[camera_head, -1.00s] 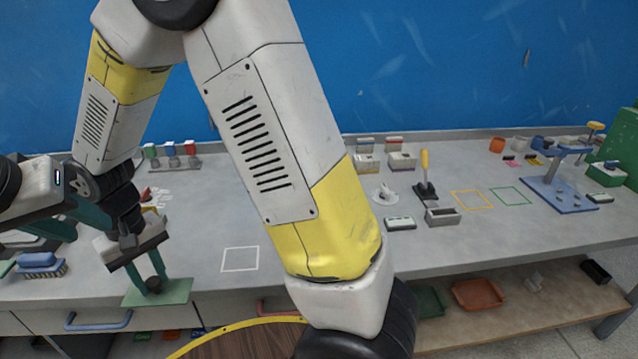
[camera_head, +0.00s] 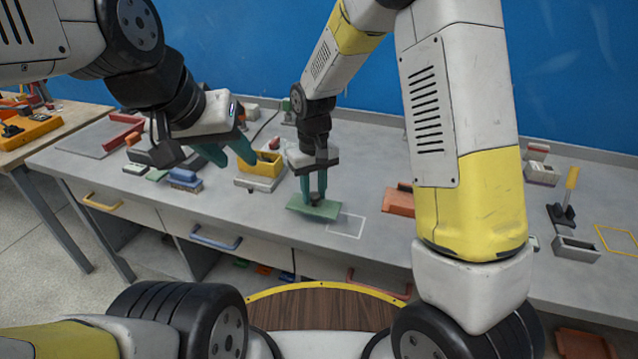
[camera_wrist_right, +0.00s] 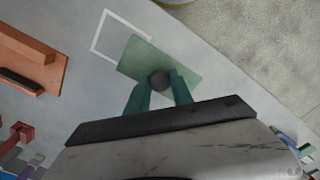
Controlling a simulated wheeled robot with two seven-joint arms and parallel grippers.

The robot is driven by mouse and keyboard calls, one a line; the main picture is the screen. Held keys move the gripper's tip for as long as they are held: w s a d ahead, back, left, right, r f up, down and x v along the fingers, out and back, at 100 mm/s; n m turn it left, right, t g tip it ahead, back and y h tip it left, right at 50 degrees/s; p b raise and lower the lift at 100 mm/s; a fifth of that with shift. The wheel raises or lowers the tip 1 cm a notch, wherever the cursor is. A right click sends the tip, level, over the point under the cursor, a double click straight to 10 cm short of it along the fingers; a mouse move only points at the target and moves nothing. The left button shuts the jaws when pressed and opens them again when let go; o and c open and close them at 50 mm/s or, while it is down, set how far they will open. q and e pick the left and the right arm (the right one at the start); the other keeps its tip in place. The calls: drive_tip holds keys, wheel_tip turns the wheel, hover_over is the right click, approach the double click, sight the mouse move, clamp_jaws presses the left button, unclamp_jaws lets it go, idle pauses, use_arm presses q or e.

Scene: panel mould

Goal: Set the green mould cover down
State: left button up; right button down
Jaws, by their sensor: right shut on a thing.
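The green mould cover (camera_head: 326,209) is a flat plate with a dark round knob. My right gripper (camera_head: 313,192) is shut on this knob from above, as the right wrist view (camera_wrist_right: 160,88) also shows. The cover (camera_wrist_right: 142,56) overlaps part of the white square outline (camera_head: 346,226) near the worktop's front edge. It sits askew to the outline, mostly to its left in the head view. I cannot tell whether it touches the worktop. My left gripper (camera_head: 228,152) is open and empty, above the worktop to the left.
A yellow box (camera_head: 261,166) stands behind and left of the cover. A blue brush (camera_head: 184,177) lies farther left. An orange block (camera_head: 398,201) is right of the outline, partly behind my arm. Bare worktop (camera_head: 250,205) lies left of the cover.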

sight(318, 200)
drive_tip(key=shift+w+d, duration=0.15)
drive_tip(key=shift+w, duration=0.05)
drive_tip(key=f, duration=0.3)
drive_tip(key=shift+w+d, duration=0.25)
drive_tip(key=shift+d, duration=0.1)
drive_tip(key=shift+f, duration=0.35)
drive_tip(key=shift+f, duration=0.15)
drive_tip(key=c, duration=1.1)
unclamp_jaws()
